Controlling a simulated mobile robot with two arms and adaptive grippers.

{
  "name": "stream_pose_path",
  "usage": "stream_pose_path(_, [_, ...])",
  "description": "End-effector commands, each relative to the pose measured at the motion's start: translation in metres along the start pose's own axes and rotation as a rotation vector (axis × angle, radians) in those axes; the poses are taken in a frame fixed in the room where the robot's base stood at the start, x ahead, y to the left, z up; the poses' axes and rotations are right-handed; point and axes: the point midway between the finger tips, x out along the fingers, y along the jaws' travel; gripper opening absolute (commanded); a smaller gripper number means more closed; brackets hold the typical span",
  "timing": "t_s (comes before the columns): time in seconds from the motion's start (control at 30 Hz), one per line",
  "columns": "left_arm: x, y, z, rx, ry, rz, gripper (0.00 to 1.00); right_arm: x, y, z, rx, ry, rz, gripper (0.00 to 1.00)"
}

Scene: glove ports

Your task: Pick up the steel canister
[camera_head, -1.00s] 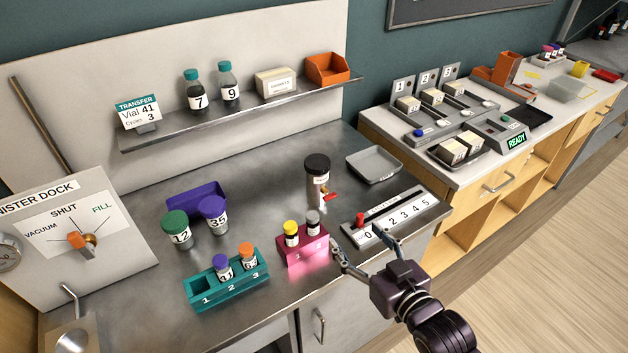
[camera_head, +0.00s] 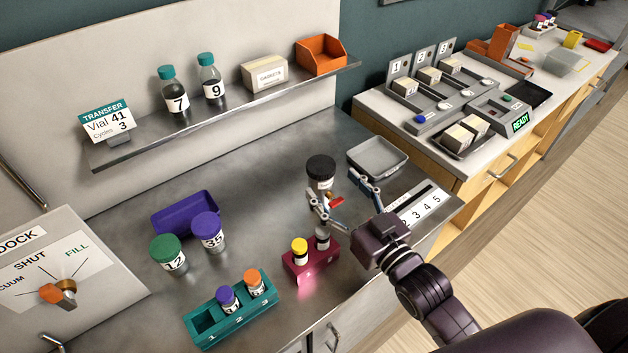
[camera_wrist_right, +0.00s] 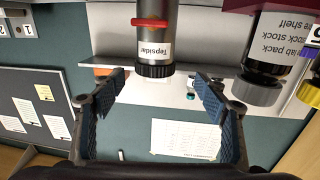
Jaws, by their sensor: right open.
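The steel canister (camera_head: 320,182) stands upright on the steel bench, with a black cap, a white label and a red lever low on its side. My right gripper (camera_head: 334,184) is open, its fingers reaching toward the canister from the front right. In the right wrist view the canister (camera_wrist_right: 158,40) appears upside down, centred ahead of the open fingers (camera_wrist_right: 161,84), its label reading "Tepsidar". The fingers are apart from it there. Part of its lower body is hidden by a finger in the head view. My left gripper is not in view.
A magenta rack (camera_head: 311,267) with two capped vials stands just in front of the canister. A grey tray (camera_head: 378,155) lies behind right, and a numbered strip (camera_head: 425,205) to the right. Jars 12 (camera_head: 168,254) and 35 (camera_head: 208,233) stand left. A shelf (camera_head: 230,110) runs above behind.

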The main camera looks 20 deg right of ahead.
Motion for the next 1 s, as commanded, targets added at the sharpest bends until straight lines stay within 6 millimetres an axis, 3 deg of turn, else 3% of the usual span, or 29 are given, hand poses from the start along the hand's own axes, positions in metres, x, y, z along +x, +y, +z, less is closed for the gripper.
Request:
stream_pose_path(0.4, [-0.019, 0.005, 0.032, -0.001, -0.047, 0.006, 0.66, 0.042, 0.006, -0.001, -0.001, 0.000, 0.000, 0.67])
stream_pose_path(0.7, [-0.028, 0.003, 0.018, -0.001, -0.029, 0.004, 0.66, 0.073, 0.008, 0.003, 0.000, 0.000, -0.001, 0.67])
stream_pose_path(0.93, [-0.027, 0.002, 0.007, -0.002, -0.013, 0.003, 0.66, 0.074, 0.008, 0.004, -0.001, 0.000, -0.001, 0.67])
stream_pose_path(1.0, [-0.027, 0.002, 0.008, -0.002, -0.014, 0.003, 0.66, 0.074, 0.008, 0.004, 0.000, 0.000, -0.001, 0.61])
